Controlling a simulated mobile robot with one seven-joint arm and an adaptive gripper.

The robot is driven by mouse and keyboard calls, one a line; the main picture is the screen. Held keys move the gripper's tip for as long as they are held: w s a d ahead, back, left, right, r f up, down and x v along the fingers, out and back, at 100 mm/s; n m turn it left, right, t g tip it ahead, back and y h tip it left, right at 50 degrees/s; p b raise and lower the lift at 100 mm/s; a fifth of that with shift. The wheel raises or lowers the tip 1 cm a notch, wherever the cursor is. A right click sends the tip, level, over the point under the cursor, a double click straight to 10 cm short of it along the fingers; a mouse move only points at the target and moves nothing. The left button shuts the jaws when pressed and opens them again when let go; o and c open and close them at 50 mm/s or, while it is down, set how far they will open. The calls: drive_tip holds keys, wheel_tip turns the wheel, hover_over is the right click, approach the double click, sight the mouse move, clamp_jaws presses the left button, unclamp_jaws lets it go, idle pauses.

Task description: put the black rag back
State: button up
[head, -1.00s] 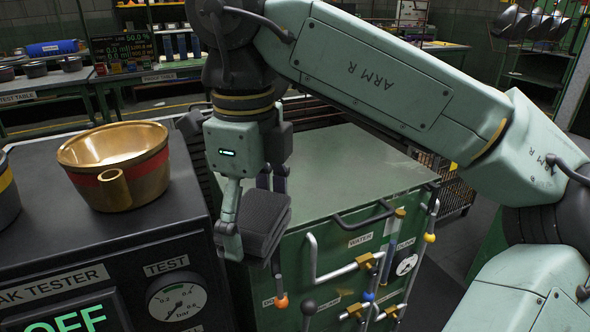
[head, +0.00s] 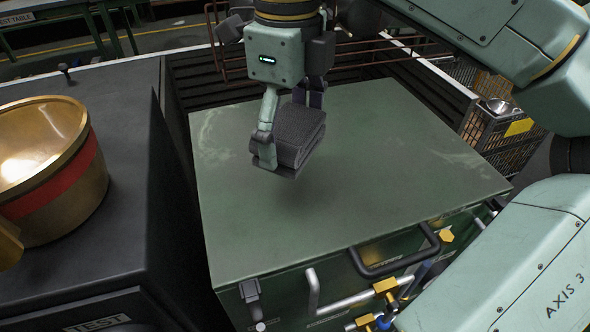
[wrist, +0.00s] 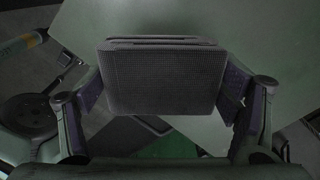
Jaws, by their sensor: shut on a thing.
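The black rag (head: 299,134) is a folded, dark textured pad. My gripper (head: 285,150) is shut on it and holds it over the green cabinet top (head: 370,190) in the head view. In the wrist view the rag (wrist: 165,80) fills the space between the two fingers, with its folded edges toward the top of the picture. The fingers press on its left and right sides. It looks raised above the cabinet top, but the exact gap cannot be told.
The black leak tester (head: 130,180) stands left of the cabinet, with a brass pot (head: 45,170) on it. A black handle (head: 395,262) and pipes (head: 330,300) line the cabinet's front. A wire basket (head: 505,130) is at the right. The cabinet top is otherwise clear.

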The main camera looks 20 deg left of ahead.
sight(289, 125)
wheel_tip(289, 125, down, 8)
drive_tip(key=shift+s+f, duration=0.1)
drive_tip(key=shift+f, duration=0.15)
drive_tip(key=shift+f, duration=0.1)
drive_tip(key=shift+f, duration=0.15)
drive_tip(key=o, duration=1.3)
wheel_tip(289, 125, up, 13)
drive_tip(key=shift+f, duration=0.2)
